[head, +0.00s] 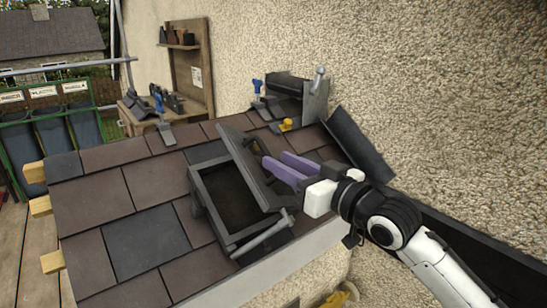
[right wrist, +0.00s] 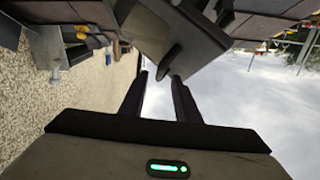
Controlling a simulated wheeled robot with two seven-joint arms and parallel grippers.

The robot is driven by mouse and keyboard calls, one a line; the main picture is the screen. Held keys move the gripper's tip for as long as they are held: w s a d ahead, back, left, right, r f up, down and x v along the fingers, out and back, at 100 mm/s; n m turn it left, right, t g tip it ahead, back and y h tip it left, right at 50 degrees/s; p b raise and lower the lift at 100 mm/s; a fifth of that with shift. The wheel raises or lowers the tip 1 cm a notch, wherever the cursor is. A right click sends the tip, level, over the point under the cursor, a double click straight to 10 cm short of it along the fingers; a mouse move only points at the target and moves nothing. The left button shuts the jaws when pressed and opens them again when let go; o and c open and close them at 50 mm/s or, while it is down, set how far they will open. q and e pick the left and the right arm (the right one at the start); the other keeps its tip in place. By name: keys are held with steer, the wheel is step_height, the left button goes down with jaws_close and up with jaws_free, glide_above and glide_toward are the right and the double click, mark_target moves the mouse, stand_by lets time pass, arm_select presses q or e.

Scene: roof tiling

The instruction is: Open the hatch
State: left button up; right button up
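The hatch (head: 207,211) is a dark grey box frame set in the tiled roof, with a dark opening. Its lid (head: 248,165) is raised and tilted up along the right side of the frame. My right gripper (head: 274,163) is on the right of the lid, its two purple fingers spread apart. In the right wrist view the lid (right wrist: 160,32) is just beyond the fingertips, with a dark handle (right wrist: 171,56) near the gap between them. The fingers (right wrist: 160,76) look empty; whether they touch the lid is unclear. My left gripper is out of view.
A grey bar (head: 262,236) lies at the hatch's front edge. A yellow object (head: 286,125), a blue-handled tool (head: 257,88) and a grey box (head: 290,86) are near the rough wall (head: 440,90). A dark panel (head: 357,144) leans right of the gripper. Tiles at left are clear.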

steer(key=shift+x, duration=1.65)
jaws_close()
